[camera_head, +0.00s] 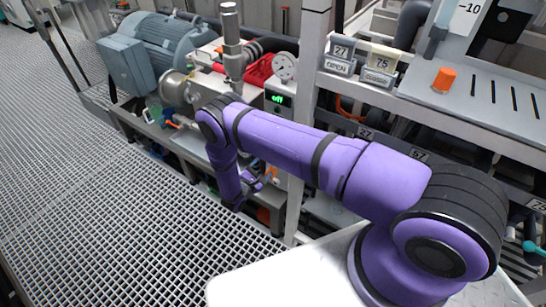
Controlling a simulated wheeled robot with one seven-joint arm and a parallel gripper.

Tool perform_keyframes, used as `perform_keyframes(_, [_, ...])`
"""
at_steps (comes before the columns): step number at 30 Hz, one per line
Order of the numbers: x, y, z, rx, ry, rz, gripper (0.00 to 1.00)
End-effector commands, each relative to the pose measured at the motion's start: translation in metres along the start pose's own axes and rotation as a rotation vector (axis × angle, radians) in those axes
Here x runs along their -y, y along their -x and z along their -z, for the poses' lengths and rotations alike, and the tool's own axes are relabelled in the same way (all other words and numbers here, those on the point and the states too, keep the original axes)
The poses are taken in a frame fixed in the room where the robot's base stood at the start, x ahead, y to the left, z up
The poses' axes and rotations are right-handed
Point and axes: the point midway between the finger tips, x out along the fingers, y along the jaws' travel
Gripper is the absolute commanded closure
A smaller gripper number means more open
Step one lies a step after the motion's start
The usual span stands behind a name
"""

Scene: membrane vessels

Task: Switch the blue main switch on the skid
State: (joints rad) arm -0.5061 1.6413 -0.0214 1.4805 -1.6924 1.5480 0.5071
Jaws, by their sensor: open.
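I cannot clearly make out a blue main switch in the head view; it may be hidden behind my arm or too small to tell. The skid frame (293,212) stands beyond my arm. My purple arm reaches left across the front of the skid and bends down. My gripper (262,181) is small and partly hidden at the arm's far end, near the lower part of the skid. It is open and seems empty.
A blue-grey motor (165,40) with a terminal box (125,64) stands at the back left. An orange cap (444,79) sits on the right panel. The grating floor (90,180) is clear at left.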

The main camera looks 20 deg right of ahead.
Motion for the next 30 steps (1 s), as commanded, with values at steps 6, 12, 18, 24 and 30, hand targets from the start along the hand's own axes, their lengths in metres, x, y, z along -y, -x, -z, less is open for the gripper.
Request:
perform_keyframes(6, [0.001,-0.041,-0.001,0.001,0.0,0.004,0.27])
perform_keyframes(12, [0.001,-0.069,0.0,0.001,-0.001,0.004,0.27])
perform_keyframes(18, [0.0,-0.082,0.0,0.0,0.001,0.002,0.27])
perform_keyframes(24, [0.0,-0.083,0.0,0.0,0.001,0.001,0.27])
perform_keyframes(30, [0.0,-0.083,0.0,0.0,0.001,0.001,0.5])
